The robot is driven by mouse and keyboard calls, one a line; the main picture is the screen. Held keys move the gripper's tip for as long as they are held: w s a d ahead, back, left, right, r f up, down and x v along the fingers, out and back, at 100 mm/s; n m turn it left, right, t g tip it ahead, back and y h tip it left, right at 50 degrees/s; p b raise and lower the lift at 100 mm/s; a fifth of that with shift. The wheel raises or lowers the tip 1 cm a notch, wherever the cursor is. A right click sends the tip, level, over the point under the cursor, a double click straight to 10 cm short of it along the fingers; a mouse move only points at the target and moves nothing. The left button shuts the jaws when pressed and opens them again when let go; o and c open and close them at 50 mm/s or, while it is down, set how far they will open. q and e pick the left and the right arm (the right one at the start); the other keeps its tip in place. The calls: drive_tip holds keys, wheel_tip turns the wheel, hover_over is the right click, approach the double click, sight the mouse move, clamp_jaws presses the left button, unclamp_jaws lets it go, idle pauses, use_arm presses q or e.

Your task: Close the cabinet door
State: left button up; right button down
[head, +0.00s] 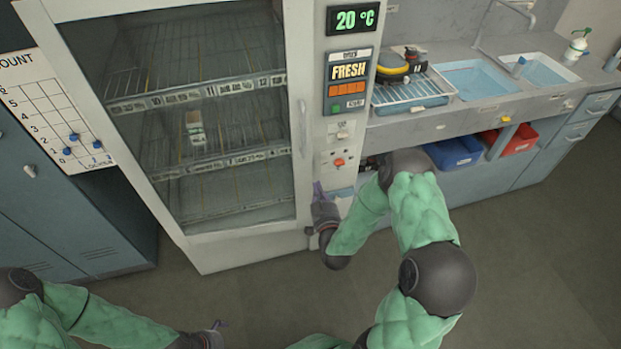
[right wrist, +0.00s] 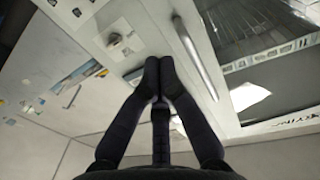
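The cabinet (head: 262,236) has a tall glass door in a white frame, with wire shelves behind the glass. Its upright bar handle (head: 302,128) is on the door's right side. I cannot tell if the door is fully flush or slightly ajar. My right gripper (head: 318,190) is low by the door's right edge, below the handle. In the right wrist view its fingertips (right wrist: 163,66) meet with nothing seen between them, and the handle (right wrist: 196,58) is just right of them. Whether they touch the cabinet is unclear. My left gripper (head: 219,326) is low in front; its fingers are too small to judge.
A control panel (head: 349,84) with a 20 °C display is right of the door. A counter with sinks (head: 479,80) and a dish rack (head: 410,92) runs further right, above blue (head: 453,151) and red (head: 510,138) bins. Blue lockers (head: 50,215) stand left. The floor in front is clear.

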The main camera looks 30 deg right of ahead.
sight(310, 154)
drive_tip(key=b+x, duration=0.2)
drive_tip(key=x, duration=1)
drive_tip(key=shift+w+d, duration=0.15)
drive_tip(key=shift+w, duration=0.2)
